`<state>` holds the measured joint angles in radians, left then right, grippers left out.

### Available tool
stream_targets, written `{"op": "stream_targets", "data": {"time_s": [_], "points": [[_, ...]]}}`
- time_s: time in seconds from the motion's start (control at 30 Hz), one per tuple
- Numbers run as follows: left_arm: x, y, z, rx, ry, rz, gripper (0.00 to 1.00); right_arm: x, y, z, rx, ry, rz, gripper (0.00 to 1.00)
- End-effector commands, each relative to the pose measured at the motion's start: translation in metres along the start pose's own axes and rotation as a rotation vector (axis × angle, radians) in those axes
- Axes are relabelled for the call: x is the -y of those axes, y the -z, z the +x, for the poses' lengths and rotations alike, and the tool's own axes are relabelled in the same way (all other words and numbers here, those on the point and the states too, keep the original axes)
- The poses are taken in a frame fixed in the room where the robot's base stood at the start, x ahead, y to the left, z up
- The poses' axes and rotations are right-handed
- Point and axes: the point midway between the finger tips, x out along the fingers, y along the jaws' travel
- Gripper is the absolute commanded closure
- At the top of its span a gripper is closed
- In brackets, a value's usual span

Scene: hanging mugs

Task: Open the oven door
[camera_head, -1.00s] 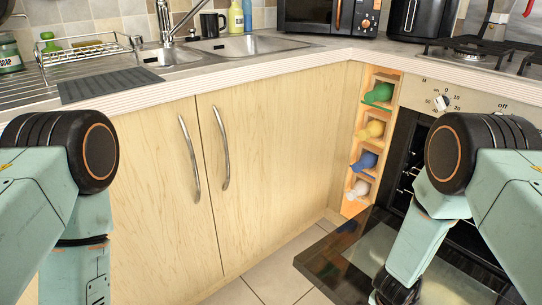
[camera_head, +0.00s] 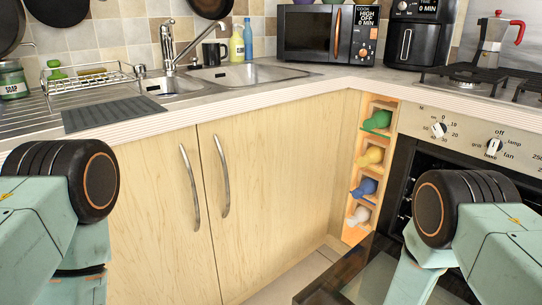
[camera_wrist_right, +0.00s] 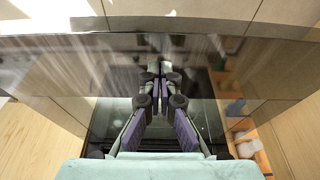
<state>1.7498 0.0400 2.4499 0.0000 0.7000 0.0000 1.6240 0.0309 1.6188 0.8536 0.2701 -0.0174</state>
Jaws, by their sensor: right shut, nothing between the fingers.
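The oven (camera_head: 470,138) stands at the right under the counter, with its control panel facing me. Its door (camera_head: 335,275) hangs open, swung down and out in front of the dark cavity, and looks close to flat. My right arm crosses in front of it in the head view, and the right gripper is below that frame. In the right wrist view my right gripper (camera_wrist_right: 160,92) is shut and empty, over the dark glossy door (camera_wrist_right: 70,65), which mirrors it. I cannot tell if the fingertips touch the door. My left gripper is out of view.
Wooden cupboard doors (camera_head: 265,190) with two metal handles stand left of the oven. A narrow rack (camera_head: 368,160) with coloured items sits between them. The counter above holds a sink (camera_head: 255,73), a microwave (camera_head: 325,38) and a moka pot (camera_head: 490,42).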

Motion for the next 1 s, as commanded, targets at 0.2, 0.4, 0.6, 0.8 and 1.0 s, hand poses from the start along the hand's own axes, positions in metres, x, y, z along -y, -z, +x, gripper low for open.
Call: {"op": "stream_targets", "data": {"time_s": [0.2,0.4,0.6,0.8,1.0], "points": [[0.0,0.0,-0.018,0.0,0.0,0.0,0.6,0.0,0.002,-0.019,0.0,0.001,0.0,1.0],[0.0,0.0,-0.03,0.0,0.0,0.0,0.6,0.001,0.003,-0.033,-0.001,0.001,-0.001,1.0],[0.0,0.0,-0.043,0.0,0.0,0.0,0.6,0.001,0.003,-0.046,-0.001,0.001,0.0,1.0],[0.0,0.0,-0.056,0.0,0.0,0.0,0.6,0.0,0.004,-0.06,-0.001,0.0,-0.001,1.0],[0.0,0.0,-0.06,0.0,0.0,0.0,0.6,0.0,0.004,-0.065,-0.001,0.0,0.001,1.0]]}}
